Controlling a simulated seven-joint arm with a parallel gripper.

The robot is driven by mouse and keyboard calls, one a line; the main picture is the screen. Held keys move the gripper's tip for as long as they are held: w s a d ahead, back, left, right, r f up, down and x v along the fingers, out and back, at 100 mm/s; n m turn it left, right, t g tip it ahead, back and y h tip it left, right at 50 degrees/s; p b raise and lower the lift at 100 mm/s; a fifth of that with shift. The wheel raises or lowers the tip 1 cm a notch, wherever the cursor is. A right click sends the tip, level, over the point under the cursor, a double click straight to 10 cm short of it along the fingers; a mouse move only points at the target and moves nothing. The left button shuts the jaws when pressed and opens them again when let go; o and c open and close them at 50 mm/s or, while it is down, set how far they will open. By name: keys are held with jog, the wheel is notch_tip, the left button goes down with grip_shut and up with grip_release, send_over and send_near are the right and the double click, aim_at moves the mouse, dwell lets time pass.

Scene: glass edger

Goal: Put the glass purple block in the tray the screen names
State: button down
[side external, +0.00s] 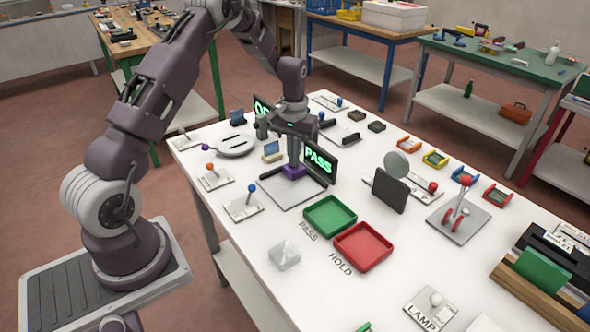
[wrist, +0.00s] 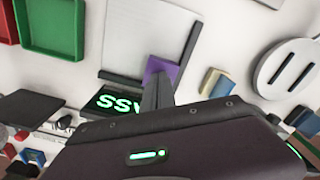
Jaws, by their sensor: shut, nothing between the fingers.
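A purple block (side external: 294,171) sits at the back edge of a pale plate (side external: 293,194) on the white table. My gripper (side external: 294,163) is shut and empty, pointing down with its fingertips at the block's top; I cannot tell whether they touch. In the wrist view the purple block (wrist: 161,68) shows just past my fingertips (wrist: 158,84). A dark screen (side external: 320,160) beside the block reads PASS in green. The green tray (side external: 330,215), labelled PASS, and the red tray (side external: 363,247), labelled HOLD, show no contents.
A clear lump (side external: 284,255) lies left of the red tray. A dark upright panel (side external: 389,191) stands right of the green tray. Small lever plates (side external: 243,207) line the left edge. A second lit screen (side external: 262,108) stands behind my gripper, partly hidden.

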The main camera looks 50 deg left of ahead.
jog(key=shift+f, duration=0.15)
jog(key=shift+s+d, duration=1.75)
dwell(0.4)
notch_tip(320, 180, up, 8)
dwell(0.8)
